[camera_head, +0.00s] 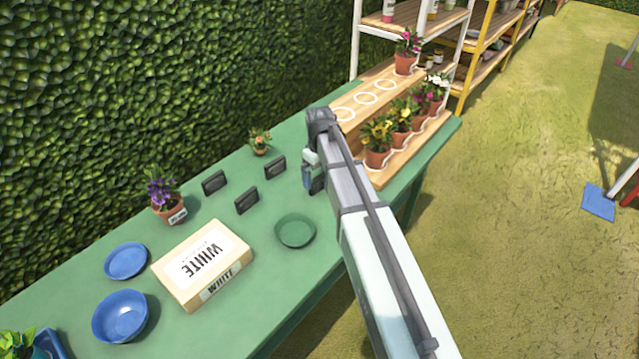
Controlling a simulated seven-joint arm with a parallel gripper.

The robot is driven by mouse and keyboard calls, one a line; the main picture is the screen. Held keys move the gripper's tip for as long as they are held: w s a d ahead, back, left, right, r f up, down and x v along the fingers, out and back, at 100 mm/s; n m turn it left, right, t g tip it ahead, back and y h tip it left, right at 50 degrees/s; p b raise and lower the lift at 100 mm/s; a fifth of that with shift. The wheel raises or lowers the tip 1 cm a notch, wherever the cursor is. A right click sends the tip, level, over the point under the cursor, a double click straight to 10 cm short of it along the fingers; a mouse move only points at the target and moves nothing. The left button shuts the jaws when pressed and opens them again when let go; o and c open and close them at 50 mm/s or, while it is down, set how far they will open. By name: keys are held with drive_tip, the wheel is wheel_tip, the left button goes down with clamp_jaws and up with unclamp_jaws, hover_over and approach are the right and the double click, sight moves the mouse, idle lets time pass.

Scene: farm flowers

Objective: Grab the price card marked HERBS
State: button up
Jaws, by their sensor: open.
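Three small dark price cards stand on the green table (330,240): a left card (214,183), a front card (246,200) and a right card (275,167). Any writing on them is too small to read, so I cannot tell which is marked HERBS. My gripper (309,184) is open and points down over the table, just right of the right card and apart from it. My arm hides part of the gripper, and its fingertips are hard to make out.
A cream box marked WHITE (203,265), blue dishes (125,261) (120,317) and a green dish (295,231) lie in front. A purple-flowered pot (167,208) and a small pot (260,142) flank the cards. A wooden stepped stand (400,165) holds several pots at right.

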sight(319, 176)
drive_tip(key=shift+f, duration=1.55)
drive_tip(key=c, duration=0.8)
